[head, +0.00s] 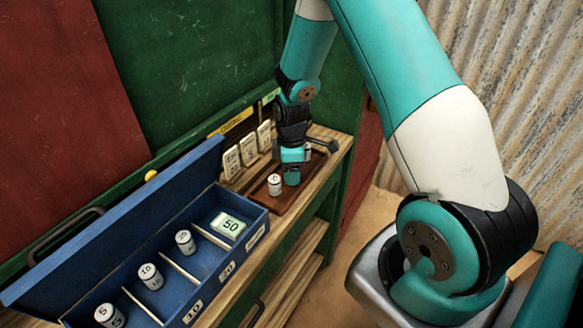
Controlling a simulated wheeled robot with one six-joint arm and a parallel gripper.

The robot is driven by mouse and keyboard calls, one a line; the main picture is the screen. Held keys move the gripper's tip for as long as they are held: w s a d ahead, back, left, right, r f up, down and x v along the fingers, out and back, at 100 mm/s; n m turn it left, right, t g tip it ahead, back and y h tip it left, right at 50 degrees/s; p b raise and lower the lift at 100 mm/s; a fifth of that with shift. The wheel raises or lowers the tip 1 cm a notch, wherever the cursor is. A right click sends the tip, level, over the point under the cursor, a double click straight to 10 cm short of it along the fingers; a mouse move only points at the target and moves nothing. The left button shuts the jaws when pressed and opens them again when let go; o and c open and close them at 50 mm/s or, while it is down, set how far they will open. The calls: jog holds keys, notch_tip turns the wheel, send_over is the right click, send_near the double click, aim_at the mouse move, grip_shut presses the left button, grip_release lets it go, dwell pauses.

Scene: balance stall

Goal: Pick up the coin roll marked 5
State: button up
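A white coin roll marked 5 (108,316) is in the nearest visible compartment of the blue box (203,166), at the lower left of the head view. Another white roll (274,185) stands on a brown wooden tray (271,205); its marking is too small to read surely. My gripper (291,178) points down over that tray, just right of and behind this roll. I see a gap between them, but cannot tell whether the fingers are open or what is between them. My gripper is far from the roll marked 5.
The box also holds a roll marked 10 (150,277), a roll with an unclear mark (185,241) and a pale green block marked 50 (228,225). Dividers separate them. White upright cards (248,149) stand behind the tray. The box's raised lid lies along its back left side.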

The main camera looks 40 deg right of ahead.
grip_shut()
